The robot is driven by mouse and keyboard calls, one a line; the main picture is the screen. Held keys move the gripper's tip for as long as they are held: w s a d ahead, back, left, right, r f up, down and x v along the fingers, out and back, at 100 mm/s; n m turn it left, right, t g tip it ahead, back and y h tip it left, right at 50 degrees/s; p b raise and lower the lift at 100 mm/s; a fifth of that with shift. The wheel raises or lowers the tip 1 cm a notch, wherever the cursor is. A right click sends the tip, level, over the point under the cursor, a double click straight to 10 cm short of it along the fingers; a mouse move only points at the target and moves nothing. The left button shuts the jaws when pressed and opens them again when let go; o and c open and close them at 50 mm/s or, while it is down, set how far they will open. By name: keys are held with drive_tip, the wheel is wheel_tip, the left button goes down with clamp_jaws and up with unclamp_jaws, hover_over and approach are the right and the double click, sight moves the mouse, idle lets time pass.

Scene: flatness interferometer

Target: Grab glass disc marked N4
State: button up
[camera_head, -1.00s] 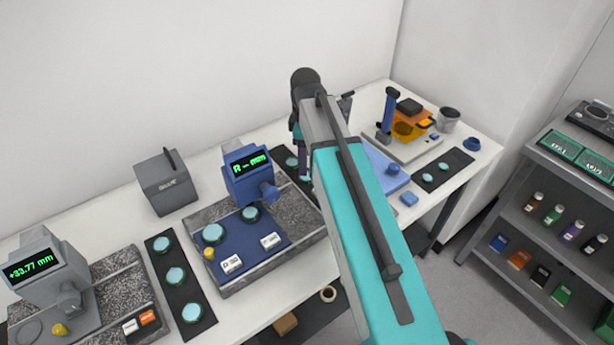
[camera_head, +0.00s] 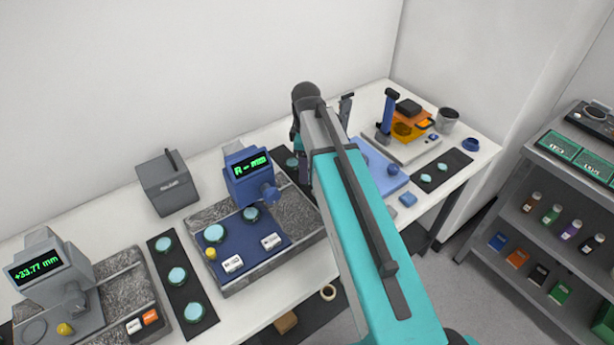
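Several pale teal glass discs lie on the bench, and no N4 mark can be read on any. A column of discs (camera_head: 178,276) lies on the black mat (camera_head: 163,254) at left. Two discs (camera_head: 214,234) sit on the blue plate of the middle gauge. One disc (camera_head: 292,162) shows on a dark mat just left of my arm. Small discs (camera_head: 442,167) lie on the right black mat (camera_head: 456,161). My arm reaches over the bench and hides part of the mat beneath it. My gripper's fingers are hidden behind the arm.
A grey gauge (camera_head: 48,272) reading +33.77 mm stands at left, a blue gauge (camera_head: 246,174) in the middle. A grey box (camera_head: 168,184) stands behind. An orange-topped instrument (camera_head: 408,128) and dark cup (camera_head: 447,119) stand at right. A shelf unit (camera_head: 545,215) stands beyond the bench.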

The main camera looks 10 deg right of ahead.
drive_tip(key=shift+f+p, duration=0.5)
drive_tip(key=shift+f, duration=1.05)
drive_tip(key=c, duration=1.2)
drive_tip(key=shift+o, duration=0.2)
drive_tip(key=shift+r, duration=0.15)
drive_tip(key=shift+r+b, duration=1)
drive_tip(key=shift+r, duration=0.6)
drive_tip(key=s+d+b, duration=0.1)
drive_tip(key=s+d, duration=0.1)
drive_tip(key=s, duration=0.1)
drive_tip(key=s+d+b, duration=0.2)
drive_tip(key=s+d, duration=0.1)
drive_tip(key=s, duration=0.1)
drive_tip(key=s+d+r+b, duration=0.1)
drive_tip(key=s+d, duration=0.2)
drive_tip(key=s, duration=0.1)
drive_tip(key=shift+s, duration=0.2)
drive_tip(key=shift+s+d+b, duration=0.3)
drive_tip(key=shift+s+b, duration=0.1)
drive_tip(key=shift+b, duration=0.85)
drive_tip(key=shift+s+d+r+b, duration=0.25)
drive_tip(key=shift+s+b, duration=0.2)
drive_tip(key=shift+b, duration=0.15)
